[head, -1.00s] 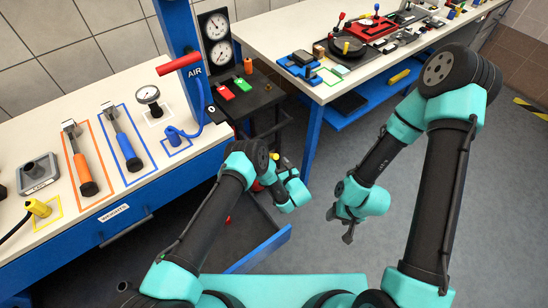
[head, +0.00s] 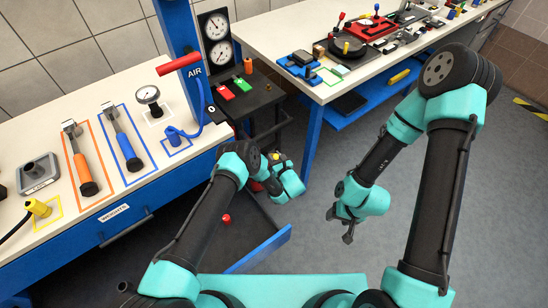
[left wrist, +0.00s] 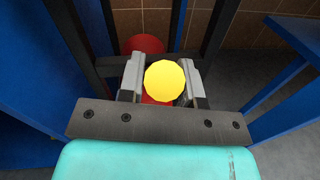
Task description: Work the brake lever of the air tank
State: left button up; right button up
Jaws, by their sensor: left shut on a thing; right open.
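The brake lever shows as a round yellow knob (left wrist: 165,80) in the left wrist view. My left gripper (left wrist: 161,82) is shut on it, one grey finger on each side. In the head view a small yellow spot of the knob (head: 276,156) shows beside my left wrist, and my arm hides most of the rest. The red tank (left wrist: 145,44) shows in part behind the knob, inside a dark frame. My right gripper (head: 340,226) is open and empty above the floor at the right.
A black stand (head: 255,98) with a red and a green switch and two gauges (head: 220,40) stands behind my left arm. The workbench (head: 60,215) is at the left. Floor around my right gripper is clear.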

pick_arm(q)
grip_shut()
